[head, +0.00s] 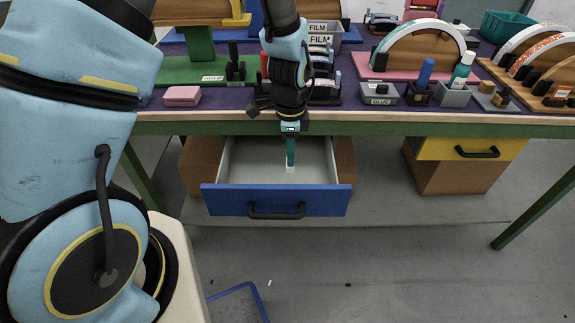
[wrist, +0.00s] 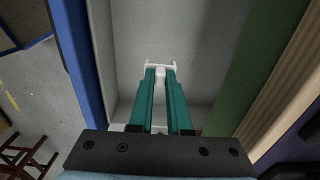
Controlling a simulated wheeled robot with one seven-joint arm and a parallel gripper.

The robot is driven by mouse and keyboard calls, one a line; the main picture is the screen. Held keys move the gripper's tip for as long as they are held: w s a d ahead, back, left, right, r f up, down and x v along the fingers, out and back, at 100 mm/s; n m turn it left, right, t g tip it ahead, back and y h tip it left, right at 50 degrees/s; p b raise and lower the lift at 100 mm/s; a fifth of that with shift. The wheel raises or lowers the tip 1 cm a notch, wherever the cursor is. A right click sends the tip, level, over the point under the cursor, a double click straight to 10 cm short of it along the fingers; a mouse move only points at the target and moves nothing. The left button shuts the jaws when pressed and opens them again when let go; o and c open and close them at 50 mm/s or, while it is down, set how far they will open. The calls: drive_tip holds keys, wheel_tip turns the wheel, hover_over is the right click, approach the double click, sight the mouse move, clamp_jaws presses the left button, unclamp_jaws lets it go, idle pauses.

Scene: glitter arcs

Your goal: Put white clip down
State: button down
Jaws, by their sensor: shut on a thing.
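The white clip (wrist: 160,66) is between the tips of my gripper (wrist: 160,78) in the wrist view, with its wider end across the front of the fingers. In the head view the clip (head: 290,169) is a small white patch at the lower end of my gripper (head: 290,158). My gripper points down, its teal fingers shut on the clip, inside the open drawer with the blue front (head: 276,203). The drawer's grey floor (wrist: 205,45) lies beneath. I cannot tell whether the clip touches it.
The green table edge (head: 400,128) runs above and behind the drawer. A shut yellow drawer (head: 470,149) is at the right. Arches, blocks and small holders crowd the purple tabletop (head: 225,98). The visible drawer floor around the clip looks clear.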

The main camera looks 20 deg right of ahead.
hover_over(290, 180)
drive_tip(key=shift+f, duration=2.5)
drive_tip(key=c, duration=0.9)
unclamp_jaws()
drive_tip(key=shift+f, duration=0.1)
drive_tip(key=shift+o, duration=0.2)
wheel_tip(290, 180, up, 12)
drive_tip(key=shift+a+r+b, duration=0.1)
drive_tip(key=shift+r+b, duration=0.05)
drive_tip(key=shift+b, duration=0.15)
